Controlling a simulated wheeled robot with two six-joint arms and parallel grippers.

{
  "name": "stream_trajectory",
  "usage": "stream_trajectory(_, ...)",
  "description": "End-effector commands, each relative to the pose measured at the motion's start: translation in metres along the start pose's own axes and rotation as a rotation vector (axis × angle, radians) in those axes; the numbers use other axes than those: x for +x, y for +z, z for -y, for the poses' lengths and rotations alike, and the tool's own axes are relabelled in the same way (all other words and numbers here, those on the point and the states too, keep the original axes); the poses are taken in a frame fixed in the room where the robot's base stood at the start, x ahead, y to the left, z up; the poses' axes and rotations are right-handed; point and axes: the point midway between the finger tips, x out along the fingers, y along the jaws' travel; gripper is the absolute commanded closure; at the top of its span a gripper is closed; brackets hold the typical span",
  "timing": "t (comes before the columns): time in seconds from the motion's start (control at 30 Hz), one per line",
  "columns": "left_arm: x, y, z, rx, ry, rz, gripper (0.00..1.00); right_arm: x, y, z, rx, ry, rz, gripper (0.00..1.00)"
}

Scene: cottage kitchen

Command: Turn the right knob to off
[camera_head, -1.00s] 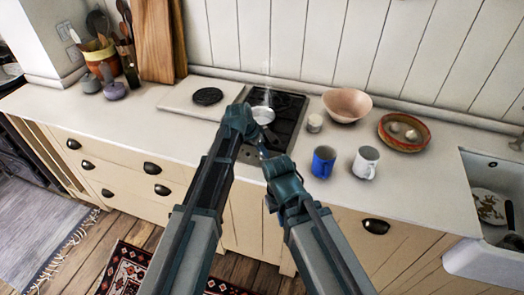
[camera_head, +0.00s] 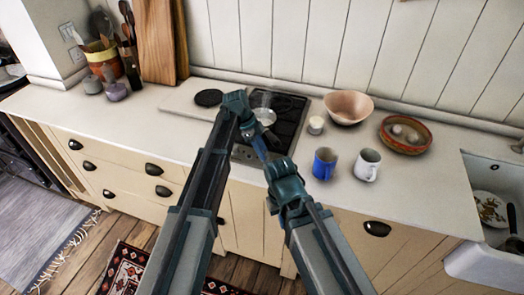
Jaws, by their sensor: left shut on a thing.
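The black stove (camera_head: 290,113) is set in the counter, with a pan (camera_head: 264,115) on it. The control strip (camera_head: 244,154) is at its front edge, partly covered by my arms. My left arm rises from the left, and its blue end part leads down toward the front of the stove. My left gripper (camera_head: 263,155) is there, shut at the right knob. The knob and fingertips are too small and covered to see clearly. My right arm's upper joint shows just in front of the stove; its gripper is not visible.
A blue mug (camera_head: 324,163) and a white mug (camera_head: 366,165) stand right of the stove. A small white pot (camera_head: 315,125), a pink bowl (camera_head: 348,106) and a patterned bowl (camera_head: 405,134) are behind them. A black disc (camera_head: 208,97) lies left of the stove.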

Motion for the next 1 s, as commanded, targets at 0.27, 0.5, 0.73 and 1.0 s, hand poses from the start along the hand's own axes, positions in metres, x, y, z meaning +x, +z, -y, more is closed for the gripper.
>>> stream_trajectory(0.27,0.0000,0.0004,0.0022,0.103,0.043,0.002,1.00,0.0000,0.0000,0.0000,0.000,0.000,0.000,1.00)
stream_trajectory(0.5,0.0000,0.0005,0.0022,0.136,0.055,0.003,1.00,0.0000,0.0000,0.0000,0.000,0.000,0.000,1.00)
stream_trajectory(0.73,0.0000,0.0004,0.0020,0.140,0.057,0.003,1.00,0.0000,0.0000,0.0000,0.000,0.000,0.000,1.00)
stream_trajectory(1.0,0.0001,0.0003,0.0020,0.139,0.057,0.002,0.48,0.0000,0.0000,0.0000,0.000,0.000,0.000,1.00)
